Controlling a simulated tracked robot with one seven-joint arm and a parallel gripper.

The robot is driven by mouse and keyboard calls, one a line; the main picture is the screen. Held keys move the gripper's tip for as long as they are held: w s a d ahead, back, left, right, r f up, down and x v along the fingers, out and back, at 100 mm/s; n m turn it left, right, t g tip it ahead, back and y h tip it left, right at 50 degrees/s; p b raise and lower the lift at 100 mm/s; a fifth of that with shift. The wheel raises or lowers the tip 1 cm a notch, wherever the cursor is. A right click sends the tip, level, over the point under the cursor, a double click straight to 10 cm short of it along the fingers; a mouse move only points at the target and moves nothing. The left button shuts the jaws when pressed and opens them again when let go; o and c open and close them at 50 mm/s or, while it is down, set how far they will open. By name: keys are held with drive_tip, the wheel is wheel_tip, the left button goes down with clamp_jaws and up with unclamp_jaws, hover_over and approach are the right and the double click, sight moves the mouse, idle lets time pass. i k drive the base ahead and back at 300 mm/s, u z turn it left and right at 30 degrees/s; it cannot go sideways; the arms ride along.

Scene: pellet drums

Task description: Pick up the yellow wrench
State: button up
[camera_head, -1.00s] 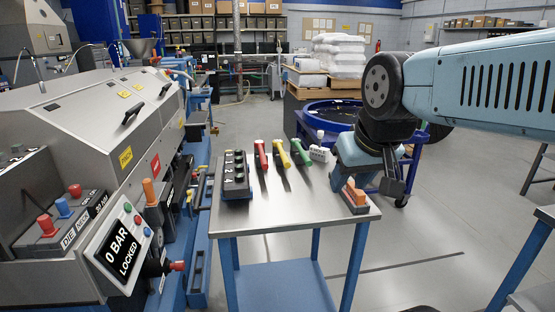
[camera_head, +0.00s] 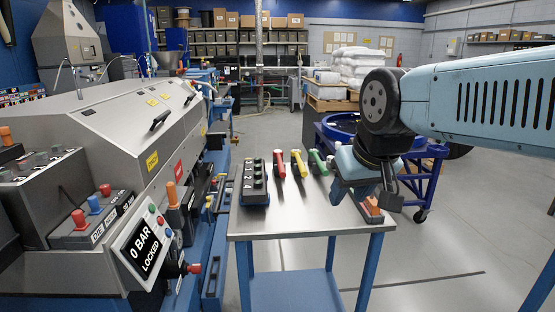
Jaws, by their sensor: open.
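The yellow wrench (camera_head: 298,163) lies on the steel-topped table (camera_head: 300,222), between a red-handled tool (camera_head: 279,165) and a green-handled tool (camera_head: 318,162). My gripper (camera_head: 351,194) is to the right of all three, over the table's right side, pointing down. It is open, with nothing seen between its fingers. It is apart from the yellow wrench, with the green tool between them in the picture. The fingertips are small and partly hard to make out.
A black numbered block (camera_head: 254,185) stands left of the tools. An orange-topped block (camera_head: 371,207) sits at the table's right edge, close to my gripper in the picture. The grey machine (camera_head: 110,170) flanks the left. The table's front is clear.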

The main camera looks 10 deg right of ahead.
sight(296, 154)
drive_tip(key=u, duration=0.1)
drive_tip(key=i, duration=0.95)
drive_tip(key=z, duration=0.35)
